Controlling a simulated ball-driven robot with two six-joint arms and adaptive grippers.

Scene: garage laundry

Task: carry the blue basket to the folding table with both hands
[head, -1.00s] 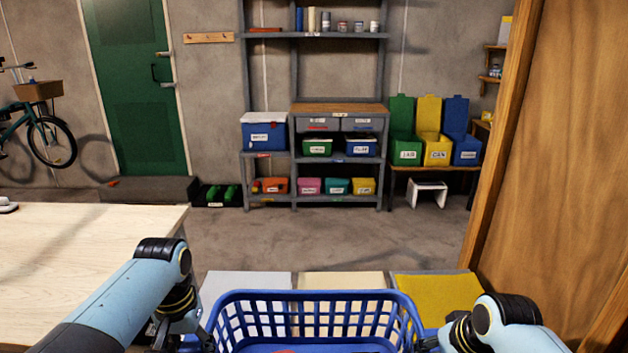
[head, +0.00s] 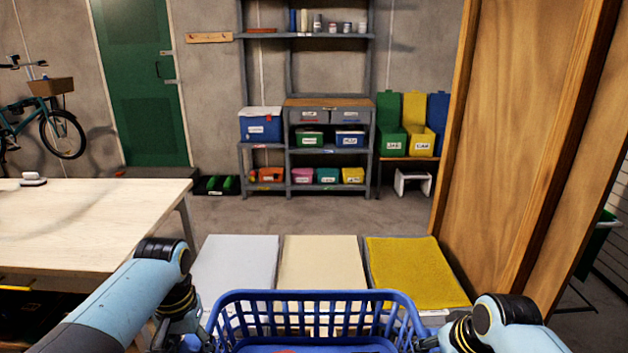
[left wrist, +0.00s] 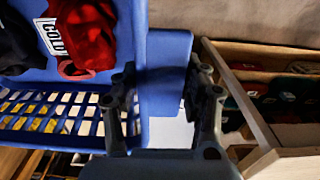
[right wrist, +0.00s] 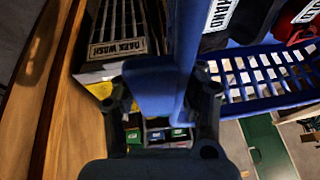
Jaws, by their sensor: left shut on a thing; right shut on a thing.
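The blue basket (head: 318,303) is a lattice-sided basket held in front of me, low in the head view, its bottom cut off. Red cloth (left wrist: 84,35) and dark cloth show inside it in the left wrist view. My left gripper (left wrist: 165,95) is shut on the basket's left handle. My right gripper (right wrist: 160,95) is shut on its right handle (right wrist: 150,85). A light wood-topped table (head: 80,225) stands at the left in the head view, apart from the basket; it seems to be the folding table.
Grey, cream and yellow pads (head: 325,270) lie just beyond the basket. A wooden panel (head: 520,130) stands close on the right. Open floor (head: 290,213) lies before the far shelves (head: 335,140). A white object (head: 33,180) sits on the table.

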